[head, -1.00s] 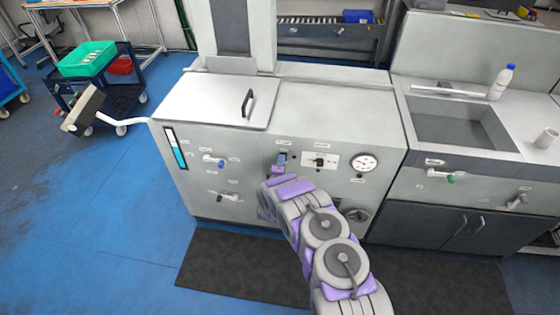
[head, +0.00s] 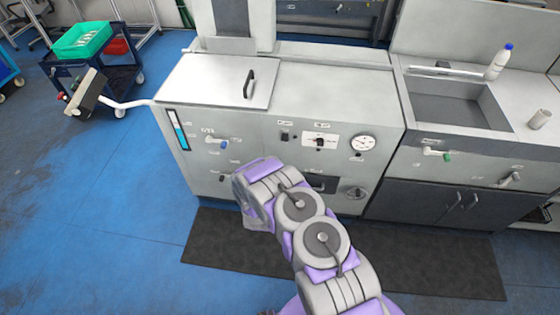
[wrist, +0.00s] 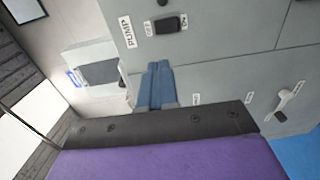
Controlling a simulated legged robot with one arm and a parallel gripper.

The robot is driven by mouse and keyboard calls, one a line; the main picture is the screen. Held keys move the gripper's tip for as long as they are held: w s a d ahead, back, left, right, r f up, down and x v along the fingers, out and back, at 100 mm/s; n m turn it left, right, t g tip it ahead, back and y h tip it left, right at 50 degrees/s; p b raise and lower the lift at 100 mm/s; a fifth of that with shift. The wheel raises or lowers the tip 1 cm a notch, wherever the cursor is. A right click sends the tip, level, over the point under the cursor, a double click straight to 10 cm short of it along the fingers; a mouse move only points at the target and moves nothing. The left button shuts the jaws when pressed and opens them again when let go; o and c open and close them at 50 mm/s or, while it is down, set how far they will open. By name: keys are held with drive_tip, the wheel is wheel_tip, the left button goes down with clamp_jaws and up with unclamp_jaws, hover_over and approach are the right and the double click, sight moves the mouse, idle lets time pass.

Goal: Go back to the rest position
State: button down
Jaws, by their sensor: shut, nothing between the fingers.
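My gripper (wrist: 158,72) shows in the wrist view as two blue-grey fingers side by side, shut and empty. They are in front of the grey machine front, and I see no contact with it. In the head view my bent grey and purple arm reaches up from the bottom toward the machine (head: 330,85), and the fingers are hidden behind the arm. A small black switch (wrist: 168,23) beside a PUMP label is above the fingers in the wrist view. It also shows on the panel in the head view (head: 285,136).
The panel carries a blue-handled valve (head: 222,144), a black knob (head: 320,142) and a round gauge (head: 363,142). A sink (head: 455,105) and white bottle (head: 498,62) are at right. A dark mat (head: 225,240) lies in front.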

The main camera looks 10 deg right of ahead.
drive_tip(key=w+r+m+g+y, duration=0.2)
drive_tip(key=w+r+m+g, duration=0.25)
drive_tip(key=r, duration=0.55)
drive_tip(key=s+a+r+m+g+y, duration=0.25)
drive_tip(key=s+r+m+g, duration=0.2)
drive_tip(key=s+r, duration=0.7)
drive_tip(key=s+d+r+m+g, duration=0.1)
drive_tip(key=s+r+g, duration=0.2)
drive_tip(key=s, duration=1.1)
drive_tip(key=s+d+r+m+g, duration=0.2)
drive_tip(key=s+r, duration=0.5)
drive_tip(key=s, duration=0.8)
drive_tip(key=s+d+r+m+g, duration=0.2)
drive_tip(key=s+r+g, duration=0.2)
drive_tip(key=s, duration=1)
drive_tip(key=shift+s+r+g+y, duration=0.15)
drive_tip(key=shift+r+g+y, duration=0.25)
drive_tip(key=shift+r, duration=0.3)
